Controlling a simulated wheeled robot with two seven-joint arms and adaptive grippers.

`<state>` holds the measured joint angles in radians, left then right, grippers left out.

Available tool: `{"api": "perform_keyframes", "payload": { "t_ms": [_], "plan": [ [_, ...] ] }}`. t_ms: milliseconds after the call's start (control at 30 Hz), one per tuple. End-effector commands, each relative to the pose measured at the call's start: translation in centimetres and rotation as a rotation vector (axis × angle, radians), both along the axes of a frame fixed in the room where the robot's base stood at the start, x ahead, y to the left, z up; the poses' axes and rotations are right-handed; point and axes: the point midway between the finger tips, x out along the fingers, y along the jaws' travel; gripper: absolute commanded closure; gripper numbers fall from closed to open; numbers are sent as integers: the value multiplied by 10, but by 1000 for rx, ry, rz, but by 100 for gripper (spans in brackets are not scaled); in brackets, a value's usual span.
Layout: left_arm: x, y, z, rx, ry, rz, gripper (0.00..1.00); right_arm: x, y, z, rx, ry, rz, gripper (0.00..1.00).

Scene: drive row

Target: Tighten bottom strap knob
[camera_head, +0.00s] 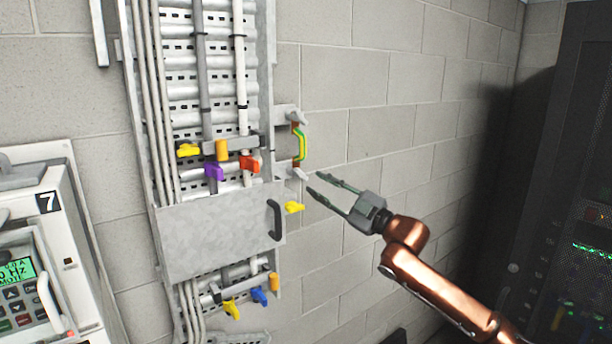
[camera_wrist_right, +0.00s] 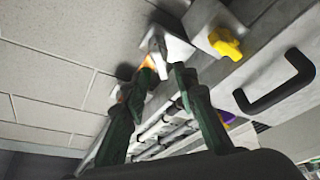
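A green-and-yellow strap (camera_head: 302,145) hangs at the right side of the wall panel, with copper-coloured ends. A pale knob (camera_head: 299,173) sits at its bottom end, and another pale knob (camera_head: 297,117) at its top end. My right gripper (camera_head: 315,183) is open and empty, its two fingertips just right of the bottom knob, seemingly apart from it. In the right wrist view, the pale bottom knob (camera_wrist_right: 154,43) shows beyond the fingertips of my right gripper (camera_wrist_right: 160,70); the left finger covers part of the strap area. My left gripper is not in view.
A yellow handle (camera_head: 294,208) sticks out just below the bottom knob. A grey cover door (camera_head: 215,232) with a black handle (camera_head: 274,220) is beside it. Coloured valve levers are left. A dark rack (camera_head: 560,170) stands right; a control unit (camera_head: 40,250) left.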

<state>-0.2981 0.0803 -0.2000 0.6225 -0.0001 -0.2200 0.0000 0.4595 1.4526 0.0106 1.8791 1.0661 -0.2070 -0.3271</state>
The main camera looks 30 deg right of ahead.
Motion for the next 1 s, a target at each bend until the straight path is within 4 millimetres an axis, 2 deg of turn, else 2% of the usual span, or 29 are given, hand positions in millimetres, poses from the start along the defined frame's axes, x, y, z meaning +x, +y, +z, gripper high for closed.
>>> {"api": "perform_keyframes", "payload": {
  "t_ms": [33,433,833,1000],
  "plan": [
    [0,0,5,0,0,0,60,5,4,6,3,-3,4,73],
    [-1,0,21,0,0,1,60,45,17,15,2,-1,1,73],
    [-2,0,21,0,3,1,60,50,19,14,0,1,0,74],
    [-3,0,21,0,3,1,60,50,19,14,0,1,0,86]
  ]
}}
